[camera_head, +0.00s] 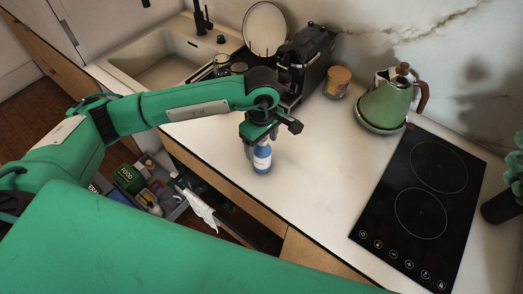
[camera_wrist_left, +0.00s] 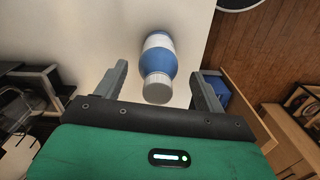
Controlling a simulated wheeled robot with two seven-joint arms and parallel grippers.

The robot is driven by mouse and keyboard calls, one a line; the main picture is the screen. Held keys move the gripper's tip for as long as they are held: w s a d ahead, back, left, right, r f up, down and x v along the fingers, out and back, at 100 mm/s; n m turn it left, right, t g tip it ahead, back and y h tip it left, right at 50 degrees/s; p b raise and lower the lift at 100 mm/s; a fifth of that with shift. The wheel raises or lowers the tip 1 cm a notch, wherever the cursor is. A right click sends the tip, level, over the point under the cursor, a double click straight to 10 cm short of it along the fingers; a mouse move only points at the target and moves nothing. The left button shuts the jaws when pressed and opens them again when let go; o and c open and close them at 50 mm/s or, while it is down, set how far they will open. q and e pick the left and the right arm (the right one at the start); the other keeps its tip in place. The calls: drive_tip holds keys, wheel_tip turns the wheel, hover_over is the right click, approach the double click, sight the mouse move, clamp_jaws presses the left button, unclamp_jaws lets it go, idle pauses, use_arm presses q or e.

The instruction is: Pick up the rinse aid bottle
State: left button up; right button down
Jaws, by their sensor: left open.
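The rinse aid bottle (camera_head: 262,158) is blue with a white label and stands on the white counter near its front edge. In the left wrist view the bottle (camera_wrist_left: 158,55) shows its pale cap toward me, between the two fingers. My left gripper (camera_head: 268,130) is above the bottle and hides its top in the head view. In the left wrist view the left gripper (camera_wrist_left: 160,88) is open, with a finger on each side of the bottle and gaps visible on both sides. My right gripper is not in view.
A dark induction hob (camera_head: 420,205) and a green kettle (camera_head: 385,103) stand to the right. An open drawer (camera_head: 165,190) with several items sits below the counter edge.

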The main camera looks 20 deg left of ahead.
use_arm(q)
drive_tip(key=shift+w+f, duration=0.1)
drive_tip(key=shift+f, duration=0.4)
drive_tip(key=c, duration=1.4)
drive_tip(key=shift+d, duration=0.1)
clamp_jaws()
drive_tip(key=shift+r, duration=0.1)
